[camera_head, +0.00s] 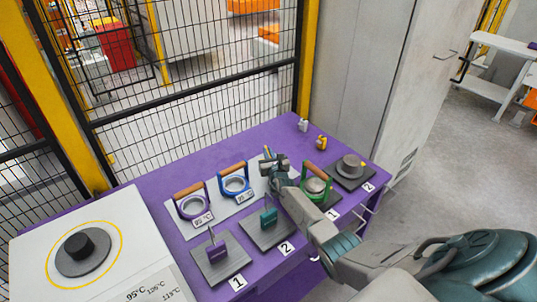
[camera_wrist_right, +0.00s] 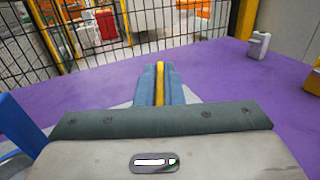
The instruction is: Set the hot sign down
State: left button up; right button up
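My right gripper (camera_head: 273,163) is low over the back middle of the purple table, just right of the blue-handled ring. In the right wrist view its two blue-grey fingers (camera_wrist_right: 160,88) are closed on a thin yellow piece, seen edge-on, which I take to be the hot sign (camera_wrist_right: 160,84). The sign's face is hidden, and I cannot tell whether its lower edge touches the surface. My left gripper is not in view.
On the purple table (camera_head: 200,163), a purple ring (camera_head: 190,207) and a blue ring (camera_head: 234,183) with orange grips stand on a pale mat. Numbered plates hold a purple block (camera_head: 216,252), a teal block (camera_head: 268,216), a green ring (camera_head: 316,185) and a grey disc (camera_head: 350,165).

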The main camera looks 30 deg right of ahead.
jog(key=o, duration=0.4)
jog(key=shift+r+p, duration=0.25)
jog(key=shift+p, duration=0.15)
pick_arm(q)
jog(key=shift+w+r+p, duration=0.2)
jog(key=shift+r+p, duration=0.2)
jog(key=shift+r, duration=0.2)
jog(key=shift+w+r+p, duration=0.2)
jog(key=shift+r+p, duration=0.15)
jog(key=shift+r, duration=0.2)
pick_arm(e)
jog(key=v, duration=0.7)
jog(key=shift+s, duration=0.2)
